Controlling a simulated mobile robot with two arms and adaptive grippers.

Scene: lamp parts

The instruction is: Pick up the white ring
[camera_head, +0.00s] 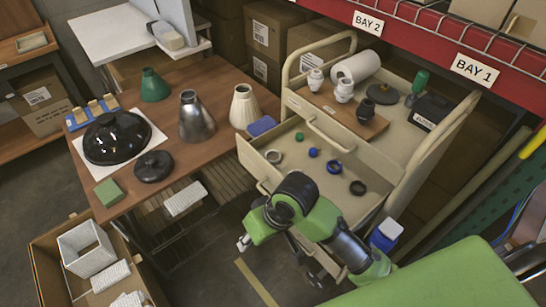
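A white ring (273,156) lies flat in the left part of the open cream drawer (257,162) of the cart. It looks off-white with a dark open centre. My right arm comes in from the lower right, in front of the drawer. The small pale tip at its left end seems to be my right gripper (243,243), low and to the left of the cart, below the ring in the picture and apart from it. Its fingers are too small and hidden to tell open from shut. My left gripper is not in view.
The drawer also holds a green piece (299,136), a blue piece (313,152), a blue ring (334,166) and a black ring (357,187). A brown table (203,156) with lamp shades stands left. A cardboard box (46,262) sits lower left.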

